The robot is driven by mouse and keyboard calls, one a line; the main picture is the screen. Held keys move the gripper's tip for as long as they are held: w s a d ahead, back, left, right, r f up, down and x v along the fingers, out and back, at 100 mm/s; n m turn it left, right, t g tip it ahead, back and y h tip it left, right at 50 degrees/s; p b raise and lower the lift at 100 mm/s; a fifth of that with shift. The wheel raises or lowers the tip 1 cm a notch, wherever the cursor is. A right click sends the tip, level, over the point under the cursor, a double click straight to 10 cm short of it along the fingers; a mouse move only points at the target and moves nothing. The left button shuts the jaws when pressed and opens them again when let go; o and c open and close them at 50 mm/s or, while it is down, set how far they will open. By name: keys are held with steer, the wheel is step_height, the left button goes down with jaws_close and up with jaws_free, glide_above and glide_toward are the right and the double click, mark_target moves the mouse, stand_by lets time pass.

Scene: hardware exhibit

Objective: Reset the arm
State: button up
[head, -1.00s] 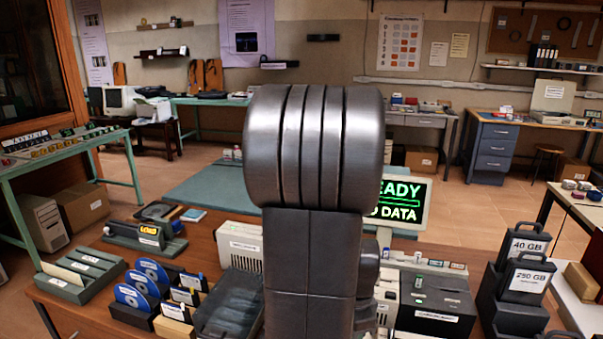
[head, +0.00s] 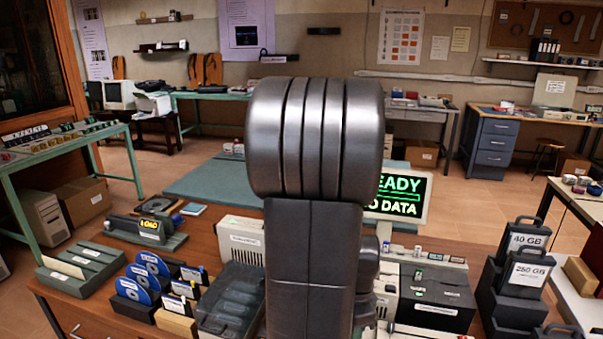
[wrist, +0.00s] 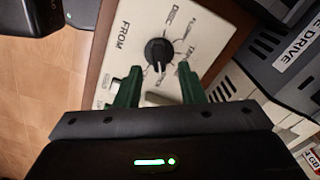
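My gripper (wrist: 160,84) shows in the wrist view as two green fingers standing apart, with nothing clearly held between them. A white panel (wrist: 205,40) marked FROM lies beyond the fingers, with a black rotary knob (wrist: 158,52) seen between and past them. I cannot tell how far the fingertips are from the panel. In the head view my arm stands upright in the middle and hides the centre of the desk; my gripper is not visible there.
A lit screen (head: 400,194) stands behind my arm. Dark storage cases (head: 523,272) stand at the right. Open floor (head: 480,205) lies beyond.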

step_height(320, 180, up, 12)
steer(key=p, duration=0.1)
step_height(320, 180, down, 14)
steer(key=shift+s+b, duration=0.1)
steer(key=shift+b, duration=0.6)
steer(key=shift+f, duration=0.25)
steer(key=n, duration=0.4)
steer(key=shift+w+r, duration=0.1)
steer(key=shift+w, duration=0.1)
steer(key=n+p, duration=0.1)
steer(key=n, duration=0.3)
steer(key=shift+a, duration=0.15)
steer(key=n, duration=0.4)
steer(key=shift+w+a+p, duration=0.1)
steer(key=shift+p, duration=0.25)
steer(key=n, duration=0.4)
steer(key=shift+a+p, duration=0.1)
steer(key=shift+p, duration=0.2)
steer(key=shift+r, duration=0.95)
steer(key=shift+a, duration=0.1)
